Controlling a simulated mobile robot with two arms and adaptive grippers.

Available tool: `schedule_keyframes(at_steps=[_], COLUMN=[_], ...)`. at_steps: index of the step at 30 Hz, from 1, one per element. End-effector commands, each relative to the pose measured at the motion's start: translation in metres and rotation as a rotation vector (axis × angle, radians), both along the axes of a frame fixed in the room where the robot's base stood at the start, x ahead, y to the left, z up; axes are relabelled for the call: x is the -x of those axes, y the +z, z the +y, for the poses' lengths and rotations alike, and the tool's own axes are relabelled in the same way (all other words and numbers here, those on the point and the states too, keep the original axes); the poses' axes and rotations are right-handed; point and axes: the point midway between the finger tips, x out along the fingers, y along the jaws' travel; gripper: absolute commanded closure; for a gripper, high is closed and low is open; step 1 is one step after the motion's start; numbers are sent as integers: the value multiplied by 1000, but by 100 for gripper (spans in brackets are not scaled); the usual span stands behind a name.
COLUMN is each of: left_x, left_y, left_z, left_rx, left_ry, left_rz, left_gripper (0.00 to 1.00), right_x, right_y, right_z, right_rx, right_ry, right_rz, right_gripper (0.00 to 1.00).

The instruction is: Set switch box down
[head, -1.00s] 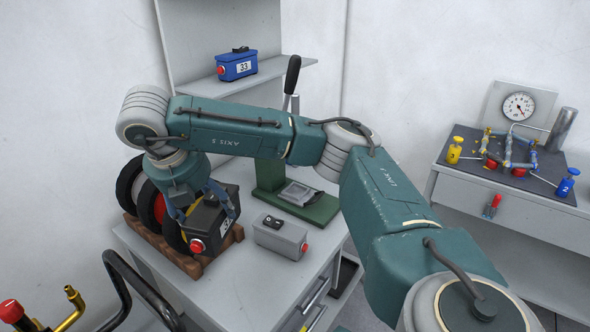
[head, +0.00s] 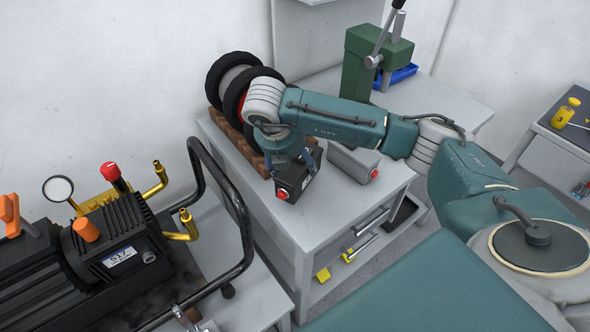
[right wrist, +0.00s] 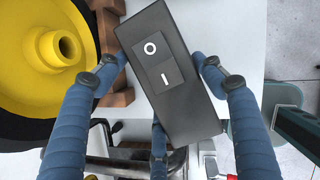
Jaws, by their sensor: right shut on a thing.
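The black switch box (head: 294,181) has a red button on its end and a rocker switch marked O and I on its top. It is tilted in the head view, over the bench top (head: 318,208) near its front edge. My right gripper (head: 296,160) is shut on it from above. In the right wrist view the box (right wrist: 165,82) sits between the blue fingers of the gripper (right wrist: 160,72). I cannot tell whether its underside touches the bench. A grey switch box (head: 352,163) lies just right of it. My left gripper is not in view.
Black wheels (head: 233,77) stand in a brown wooden rack (head: 222,122) behind the held box. A green press (head: 372,62) stands at the back right. A black tube frame (head: 240,215) and a black machine (head: 110,240) are at the left. Bare bench lies around the boxes.

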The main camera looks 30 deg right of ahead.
Motion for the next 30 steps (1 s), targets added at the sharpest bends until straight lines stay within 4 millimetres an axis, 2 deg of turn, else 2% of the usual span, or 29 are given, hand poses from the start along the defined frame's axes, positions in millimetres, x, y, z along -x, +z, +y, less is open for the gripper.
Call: schedule_keyframes(at_steps=[3, 7, 19, 20, 22, 30], left_x=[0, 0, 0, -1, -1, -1], left_y=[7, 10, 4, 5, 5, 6], left_z=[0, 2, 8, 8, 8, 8], left_rx=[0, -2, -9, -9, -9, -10], left_ry=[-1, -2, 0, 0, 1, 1], left_rz=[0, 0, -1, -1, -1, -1], left_gripper=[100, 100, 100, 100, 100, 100], right_x=[1, 1, 0, 0, 0, 1], right_y=[-19, -32, -39, -38, -38, -37], right_z=[0, -1, 0, 0, 0, 0], right_rx=[1, 2, 1, 1, 1, 1], right_ry=[-1, 0, 1, 1, 1, 1], right_rz=[4, 2, 0, 1, 1, 1], right_gripper=[69, 69, 69, 29, 15, 14])
